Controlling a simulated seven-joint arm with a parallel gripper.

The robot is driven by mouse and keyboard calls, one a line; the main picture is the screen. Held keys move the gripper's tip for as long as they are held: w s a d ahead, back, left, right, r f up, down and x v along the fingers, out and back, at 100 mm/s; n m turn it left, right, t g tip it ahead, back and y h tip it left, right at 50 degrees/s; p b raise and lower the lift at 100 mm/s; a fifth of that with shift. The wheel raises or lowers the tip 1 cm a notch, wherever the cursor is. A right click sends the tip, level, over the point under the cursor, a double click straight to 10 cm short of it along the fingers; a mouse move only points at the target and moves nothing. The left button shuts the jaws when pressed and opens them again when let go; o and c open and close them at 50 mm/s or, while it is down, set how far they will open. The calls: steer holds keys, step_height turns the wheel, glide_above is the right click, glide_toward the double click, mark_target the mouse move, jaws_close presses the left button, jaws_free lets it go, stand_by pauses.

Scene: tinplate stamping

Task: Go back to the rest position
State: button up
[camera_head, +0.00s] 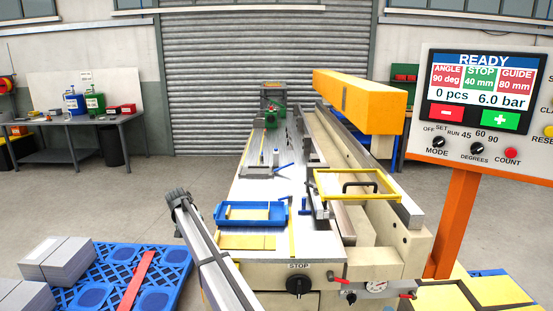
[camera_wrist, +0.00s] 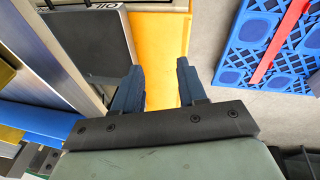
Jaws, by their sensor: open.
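My gripper (camera_wrist: 159,72) shows in the wrist view with its two dark fingers apart. Nothing is held between the fingertips. Beneath and beyond them is a plain yellow-orange surface (camera_wrist: 160,38). Its jaws cannot be made out in the head view. The gripper hangs between the machine side at left and the blue pallet (camera_wrist: 242,40) at right in the wrist view.
The machine bed (camera_head: 262,190) carries a blue tray (camera_head: 275,213) and a yellow-framed guard (camera_head: 335,184). The pallet with a red strip (camera_head: 136,282) and grey stacks (camera_head: 62,262) lies at left. A control panel (camera_head: 490,100) reading READY stands at right.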

steer(key=s+d+f+n+t+h, duration=0.15)
steer(key=s+d+f, duration=0.25)
steer(key=s+f, duration=0.55)
steer(key=s+d+f+n+t+h, duration=0.15)
steer(key=s+d+f+t, duration=0.35)
steer(key=f, duration=0.7)
steer(key=s+d+f+m+g, duration=0.1)
steer(key=s+d+f+g, duration=0.2)
steer(key=s+d+f, duration=0.55)
steer(key=s+d+f+g, duration=0.3)
steer(key=s+d+f, duration=0.15)
steer(key=d, duration=0.65)
steer(key=s+d+f+m+g, duration=0.1)
steer(key=s+d+f+g, duration=0.2)
steer(key=s+d+f, duration=0.45)
steer(key=s+d+m+g+y, duration=0.1)
steer(key=s+d, duration=0.3)
steer(key=s, duration=0.6)
steer(key=s+d+f+m+g+y, duration=0.1)
steer(key=s+d+g+y, duration=0.1)
steer(key=s, duration=0.8)
steer(key=s+d+f+g+y, duration=0.1)
steer(key=s+d+g, duration=0.3)
steer(key=s, duration=0.6)
steer(key=shift+s+d+m+y, duration=0.4)
steer(key=shift+d+y, duration=0.1)
steer(key=shift+d, duration=0.75)
